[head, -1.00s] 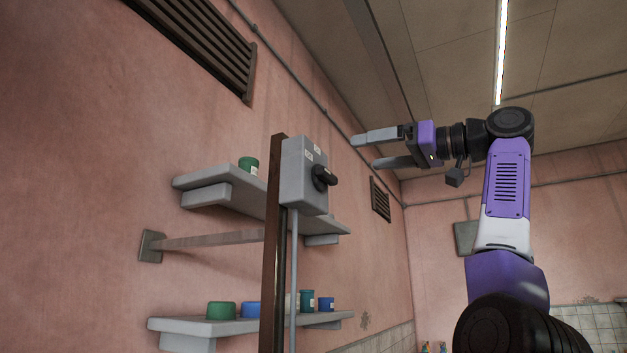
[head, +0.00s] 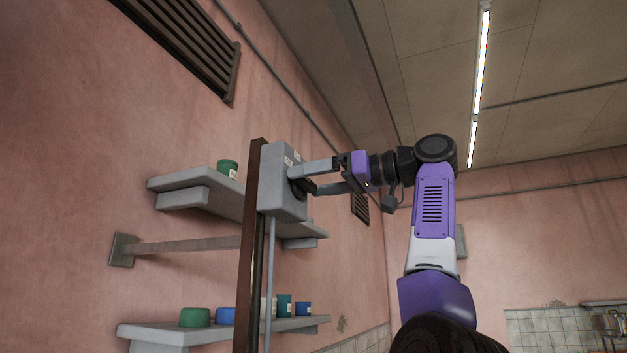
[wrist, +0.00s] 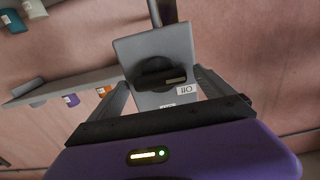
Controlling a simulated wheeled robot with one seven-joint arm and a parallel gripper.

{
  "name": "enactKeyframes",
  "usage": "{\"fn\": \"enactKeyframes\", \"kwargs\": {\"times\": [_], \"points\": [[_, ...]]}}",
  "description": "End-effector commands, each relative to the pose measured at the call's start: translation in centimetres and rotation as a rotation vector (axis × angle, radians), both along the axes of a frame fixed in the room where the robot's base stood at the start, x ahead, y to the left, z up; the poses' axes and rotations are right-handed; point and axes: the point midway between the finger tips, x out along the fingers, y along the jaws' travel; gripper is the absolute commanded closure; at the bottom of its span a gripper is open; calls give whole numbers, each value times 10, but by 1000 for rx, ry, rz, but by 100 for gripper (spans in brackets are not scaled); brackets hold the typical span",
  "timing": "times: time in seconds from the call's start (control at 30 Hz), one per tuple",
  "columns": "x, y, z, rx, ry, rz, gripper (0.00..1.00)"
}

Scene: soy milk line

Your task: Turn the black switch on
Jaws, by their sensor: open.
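The black switch (head: 302,187) is a rotary knob on the front of a grey box (head: 275,195), which is mounted on a brown post. In the wrist view the black switch (wrist: 160,76) has a light mark on its handle, and a white label reading "Off" lies beside it. My gripper (head: 304,179) is open, with one finger on each side of the knob in the head view. The wrist view shows my gripper (wrist: 160,80) with its fingers flanking the knob. I cannot tell whether either finger touches it.
A brown post (head: 249,240) and a grey conduit (head: 270,280) run down below the box. Behind are an upper shelf (head: 180,184) with a green container and a lower shelf (head: 150,332) with several containers. Open room lies to the right of the arm.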

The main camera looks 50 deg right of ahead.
Motion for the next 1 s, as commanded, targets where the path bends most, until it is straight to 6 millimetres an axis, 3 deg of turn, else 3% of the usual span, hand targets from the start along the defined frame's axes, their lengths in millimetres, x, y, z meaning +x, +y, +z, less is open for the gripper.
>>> {"fn": "enactKeyframes", "kwargs": {"times": [0.2, 0.5, 1.0], "points": [[0, 0, 0, 0, 0, 0, 9], [0, 0, 0, 0, 0, 0, 68], [1, 0, 1, 130, 48, 2, 70]]}}
